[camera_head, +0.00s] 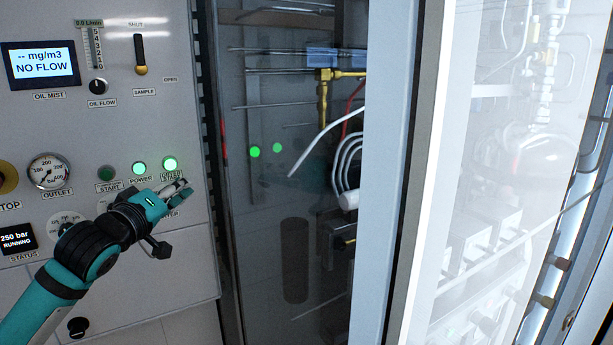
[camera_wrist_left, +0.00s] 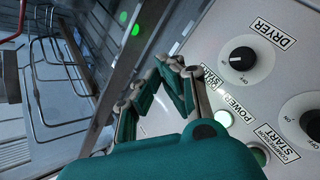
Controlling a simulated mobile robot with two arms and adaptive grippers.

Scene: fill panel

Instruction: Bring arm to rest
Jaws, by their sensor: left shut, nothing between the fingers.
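My left gripper (camera_head: 183,189) is in front of the white control panel (camera_head: 110,120) in the head view, just below the lit green buttons. It is shut and empty, its teal and grey fingers together. In the left wrist view the fingertips (camera_wrist_left: 178,68) show near the panel's edge, beside the lit start button. The power button (camera_head: 139,168) glows green, and so does the start button (camera_head: 170,164) to its right. A dark green start button (camera_head: 106,173) is at the left. Whether the fingertips touch the panel cannot be told. The right gripper is not in view.
A display (camera_head: 41,64) reads "NO FLOW" and a status screen (camera_head: 17,240) reads "RUNNING". An outlet gauge (camera_head: 49,172) and an oil flow knob (camera_head: 98,87) are on the panel. A dryer knob (camera_wrist_left: 242,58) shows in the wrist view. A glazed cabinet with pipes (camera_head: 325,90) stands to the right.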

